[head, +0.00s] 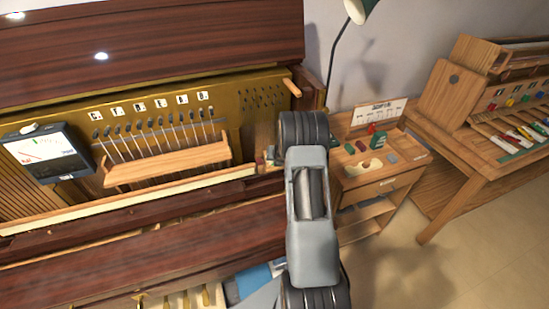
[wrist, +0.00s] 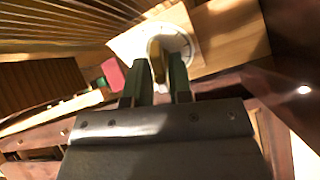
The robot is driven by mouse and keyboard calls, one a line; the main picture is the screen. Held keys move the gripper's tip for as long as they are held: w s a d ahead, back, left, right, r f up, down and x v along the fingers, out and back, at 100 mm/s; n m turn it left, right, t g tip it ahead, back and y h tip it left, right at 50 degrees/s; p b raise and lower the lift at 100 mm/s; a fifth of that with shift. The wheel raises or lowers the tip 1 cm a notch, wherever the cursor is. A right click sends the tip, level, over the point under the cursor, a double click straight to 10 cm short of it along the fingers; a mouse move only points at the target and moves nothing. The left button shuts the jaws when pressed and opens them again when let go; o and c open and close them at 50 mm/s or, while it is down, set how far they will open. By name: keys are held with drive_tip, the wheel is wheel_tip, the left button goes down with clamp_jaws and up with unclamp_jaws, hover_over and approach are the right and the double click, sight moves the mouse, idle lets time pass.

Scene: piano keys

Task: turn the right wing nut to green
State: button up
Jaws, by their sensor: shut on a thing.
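In the wrist view, a brass-coloured wing nut (wrist: 154,51) stands in front of a round white dial (wrist: 181,45) with small dark marks. My gripper (wrist: 160,72) has its two dark green fingers on either side of the wing nut and is shut on it. A pink-red piece (wrist: 113,75) lies left of the fingers, with a small green piece (wrist: 100,82) beside it. The dial's colour marks are not readable. In the head view my arm hides the gripper and the wing nut.
In the head view, the open piano (head: 130,225) fills the left, with a meter (head: 47,152) and a wooden rail (head: 168,165) on it. A small cabinet (head: 385,186) stands right of my arm, and a wooden bench (head: 480,165) stands further right. Floor is clear at lower right.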

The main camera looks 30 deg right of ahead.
drive_tip(key=shift+n, duration=0.4)
drive_tip(key=shift+n+b, duration=0.35)
drive_tip(key=shift+n, duration=0.15)
drive_tip(key=shift+n, duration=0.4)
drive_tip(key=shift+b, duration=0.3)
drive_tip(key=shift+n, duration=0.3)
drive_tip(key=o, duration=0.9)
drive_tip(key=shift+c, duration=0.2)
